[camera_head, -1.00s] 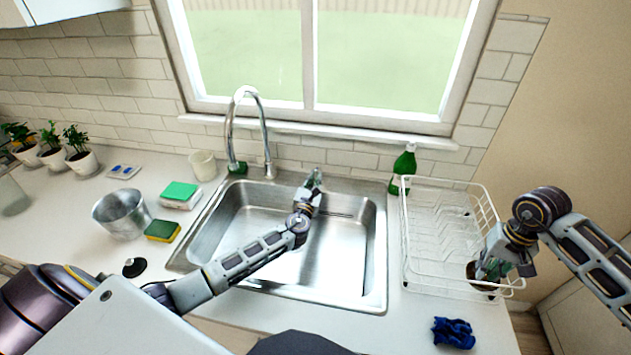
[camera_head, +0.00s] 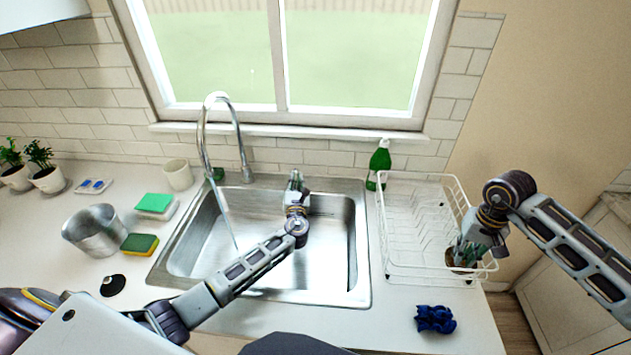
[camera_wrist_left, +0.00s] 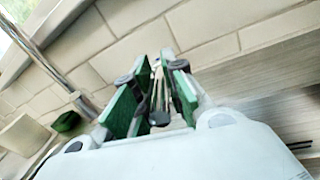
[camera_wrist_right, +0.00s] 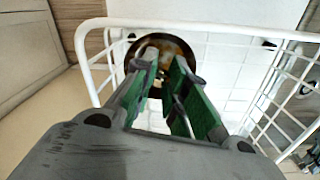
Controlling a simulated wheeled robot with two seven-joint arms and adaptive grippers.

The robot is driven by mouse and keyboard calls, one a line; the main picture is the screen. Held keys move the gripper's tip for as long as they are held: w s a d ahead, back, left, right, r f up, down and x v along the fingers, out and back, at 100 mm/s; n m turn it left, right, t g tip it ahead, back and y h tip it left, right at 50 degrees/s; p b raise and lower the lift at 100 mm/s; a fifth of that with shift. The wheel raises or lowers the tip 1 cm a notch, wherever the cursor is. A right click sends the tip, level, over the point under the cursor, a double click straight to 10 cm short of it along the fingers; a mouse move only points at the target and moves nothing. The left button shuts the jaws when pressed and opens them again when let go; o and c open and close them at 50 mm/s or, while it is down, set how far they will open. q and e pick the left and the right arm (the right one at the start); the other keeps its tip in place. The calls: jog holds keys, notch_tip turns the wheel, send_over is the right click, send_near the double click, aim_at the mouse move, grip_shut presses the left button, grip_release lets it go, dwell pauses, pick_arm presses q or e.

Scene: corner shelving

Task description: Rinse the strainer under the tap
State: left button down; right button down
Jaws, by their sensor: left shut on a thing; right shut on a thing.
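Water runs from the curved chrome tap (camera_head: 203,140) in a thin stream into the steel sink (camera_head: 330,285). My left gripper (camera_head: 296,182) is at the back of the sink, right of the spout. In the left wrist view its fingers (camera_wrist_left: 155,100) are shut on a slim metal piece, apparently the tap lever (camera_wrist_left: 158,78). My right gripper (camera_head: 472,252) is at the front right corner of the dish rack, shut on a round dark-rimmed thing, apparently the strainer (camera_wrist_right: 182,46). Orange-brown shows inside its rim. The fingers hide much of it.
The white wire dish rack (camera_head: 400,268) stands right of the sink. A green bottle (camera_head: 379,165) is behind it, a blue cloth (camera_head: 435,319) in front. A metal bucket (camera_head: 95,232), sponges (camera_head: 140,244) and a cup (camera_head: 178,174) stand left of the sink.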

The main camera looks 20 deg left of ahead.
dwell(0.3)
pick_arm(q)
jog(key=c, duration=1.5)
grip_release()
jog(key=shift+s+d, duration=0.1)
jog(key=shift+v, duration=5.85)
jog(key=shift+d, duration=0.1)
pick_arm(e)
jog(key=shift+r, duration=0.1)
pick_arm(q)
jog(key=shift+r+p, duration=0.6)
jog(key=shift+p, duration=0.1)
pick_arm(e)
notch_tip(320, 180, up, 14)
